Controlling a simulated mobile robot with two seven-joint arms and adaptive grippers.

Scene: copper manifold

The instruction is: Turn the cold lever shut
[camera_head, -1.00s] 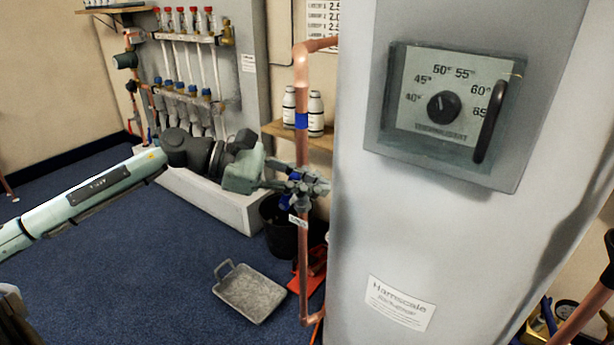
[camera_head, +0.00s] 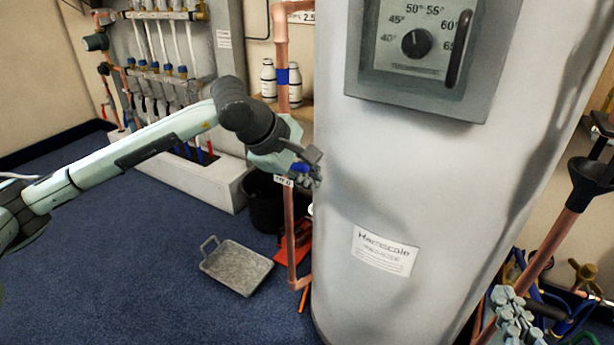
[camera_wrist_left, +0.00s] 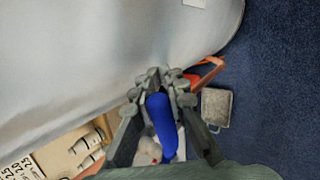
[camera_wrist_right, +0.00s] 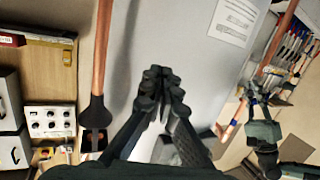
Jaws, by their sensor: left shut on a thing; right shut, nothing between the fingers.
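The cold lever is a blue handle (camera_head: 300,168) beside the copper pipe (camera_head: 289,225) left of the large grey cylinder. My left gripper (camera_head: 309,179) reaches it from the upper left and is shut on it. In the left wrist view the blue lever (camera_wrist_left: 162,125) lies lengthwise between the fingers of my left gripper (camera_wrist_left: 165,88). The valve body under the lever is mostly hidden by the gripper. My right gripper (camera_head: 512,312) is at the lower right of the head view, shut and empty. Its closed fingertips also show in the right wrist view (camera_wrist_right: 162,88).
The grey cylinder (camera_head: 385,190) with a thermostat dial (camera_head: 417,43) stands close to the right of the lever. A black bucket (camera_head: 264,203), a grey tray (camera_head: 236,268) and a red object are below. Another copper pipe with a black end (camera_head: 590,178) stands at right.

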